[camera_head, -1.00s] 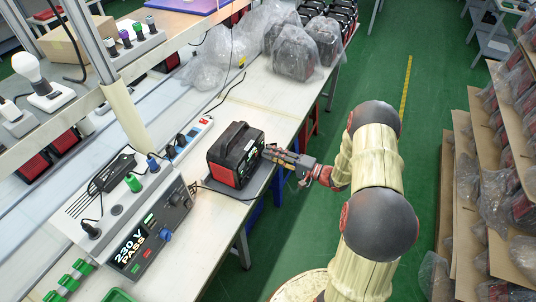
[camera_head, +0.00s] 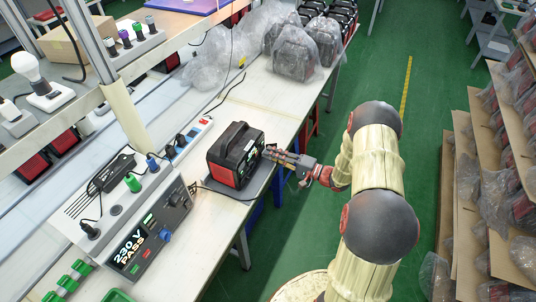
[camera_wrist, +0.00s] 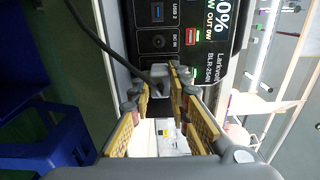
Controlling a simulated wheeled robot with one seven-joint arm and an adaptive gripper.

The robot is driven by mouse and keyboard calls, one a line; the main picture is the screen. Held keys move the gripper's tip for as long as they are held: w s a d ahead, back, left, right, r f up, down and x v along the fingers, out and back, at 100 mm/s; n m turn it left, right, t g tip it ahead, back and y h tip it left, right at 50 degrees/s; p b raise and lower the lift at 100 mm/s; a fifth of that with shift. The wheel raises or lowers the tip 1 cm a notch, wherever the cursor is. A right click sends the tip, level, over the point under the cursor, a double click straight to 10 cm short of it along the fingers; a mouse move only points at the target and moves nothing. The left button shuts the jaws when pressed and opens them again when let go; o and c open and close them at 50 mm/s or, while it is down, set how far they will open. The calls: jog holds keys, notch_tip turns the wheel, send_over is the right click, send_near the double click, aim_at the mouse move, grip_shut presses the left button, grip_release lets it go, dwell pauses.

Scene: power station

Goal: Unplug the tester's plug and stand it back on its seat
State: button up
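The tester (camera_head: 150,235) is a white box with a "230 V PASS" screen at the left of the bench. Its black cable (camera_head: 225,197) runs over the bench to the black and red power station (camera_head: 236,150). My gripper (camera_head: 272,152) is at the panel. In the wrist view its fingers (camera_wrist: 158,92) stand apart on either side of the plug. Contact with the plug cannot be made out. An empty-looking round seat (camera_head: 116,210) shows on the tester.
A power strip (camera_head: 190,137) lies behind the power station. Bagged stations (camera_head: 295,52) stand at the bench's far end. Shelves (camera_head: 490,190) line the right; the green floor between is clear.

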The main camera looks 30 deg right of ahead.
grip_shut()
jog(key=shift+s+d, duration=0.1)
dwell(0.7)
jog(key=shift+v, duration=1.95)
